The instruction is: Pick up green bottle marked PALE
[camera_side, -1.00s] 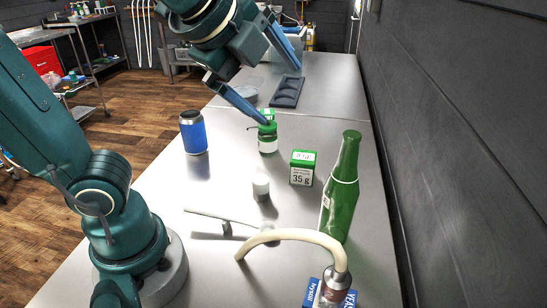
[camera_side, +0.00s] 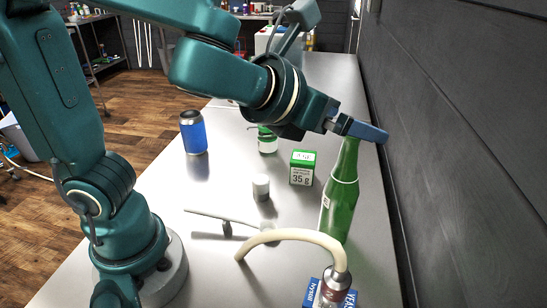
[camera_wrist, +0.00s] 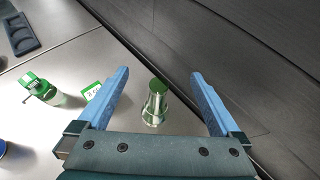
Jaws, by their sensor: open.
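The green bottle (camera_side: 341,203) stands upright on the metal bench near the dark wall. Only a sliver of its pale label shows, and I cannot read it. My gripper (camera_side: 366,130) is at the height of the bottle's top, and its blue fingers cover the mouth area in the side view. In the wrist view, the bottle (camera_wrist: 155,104) appears between the two open fingers of my gripper (camera_wrist: 160,74), nearer the left one, with clear space on both sides. Nothing is held.
A curved cream tube (camera_side: 292,235) arches in front, by a blue box (camera_side: 318,294). The wall (camera_side: 450,150) is close on the right.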

